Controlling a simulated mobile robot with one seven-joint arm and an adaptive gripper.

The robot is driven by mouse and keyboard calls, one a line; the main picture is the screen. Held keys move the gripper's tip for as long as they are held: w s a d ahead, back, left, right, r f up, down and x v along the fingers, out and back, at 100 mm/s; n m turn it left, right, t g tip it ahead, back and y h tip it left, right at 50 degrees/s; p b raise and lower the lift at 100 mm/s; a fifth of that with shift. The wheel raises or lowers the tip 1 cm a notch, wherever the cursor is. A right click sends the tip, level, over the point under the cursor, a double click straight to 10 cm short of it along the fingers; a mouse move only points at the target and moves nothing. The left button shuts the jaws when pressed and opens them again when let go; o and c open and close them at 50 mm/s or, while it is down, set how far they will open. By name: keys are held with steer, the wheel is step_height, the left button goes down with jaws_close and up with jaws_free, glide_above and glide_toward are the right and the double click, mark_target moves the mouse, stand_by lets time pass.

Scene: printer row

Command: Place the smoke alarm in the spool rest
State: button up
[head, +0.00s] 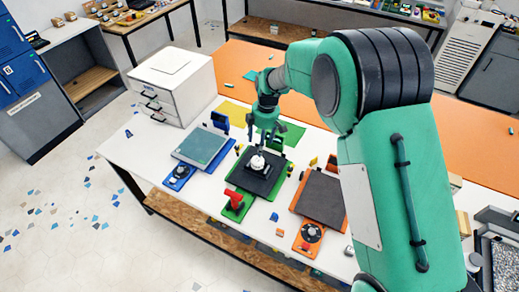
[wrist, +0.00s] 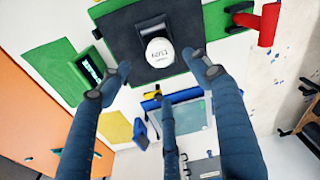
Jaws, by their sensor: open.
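The smoke alarm (head: 257,161) is a small white disc on the dark plate of the green-framed printer (head: 231,181). In the wrist view the smoke alarm (wrist: 160,52) shows dark lettering and lies at the front of a dark raised piece (wrist: 152,27); I cannot tell whether it sits in it or on it. My gripper (head: 263,138) is above the smoke alarm, its fingers spread and empty; they also show in the wrist view (wrist: 160,72), apart from the disc. No part is clearly recognisable as the spool rest; a red upright piece (head: 235,201) stands at the printer's front corner.
A blue-framed printer (head: 201,147) stands to the left and an orange-framed one (head: 321,199) to the right. A white drawer box (head: 173,82) is at the table's back left. An orange mat (head: 340,82) covers the table behind. Small loose parts lie around the printers.

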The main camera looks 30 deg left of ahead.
steer(key=shift+w+d+r, duration=0.1)
steer(key=shift+r, duration=0.95)
steer(key=s+d+r+m+t, duration=0.15)
steer(key=d+r+m, duration=0.35)
steer(key=d+r, duration=0.9)
steer(key=s+d+r+m+t, duration=0.1)
steer(key=s+d+r+m, duration=0.3)
steer(key=d+r, duration=0.9)
steer(key=s+d+r+m+t, duration=0.15)
steer(key=s+d+m, duration=0.3)
steer(key=d, duration=0.45)
steer(key=s+d+r+m+t, duration=0.1)
steer(key=s+d+r+m, duration=0.2)
steer(key=s+d, duration=0.4)
steer(key=s+d+f+m+t+h, duration=0.1)
steer(key=s+d+m, duration=0.5)
steer(key=s+d, duration=0.4)
steer(key=s, duration=0.3)
steer(key=shift+d+f, duration=0.3)
steer(key=shift+d, duration=0.1)
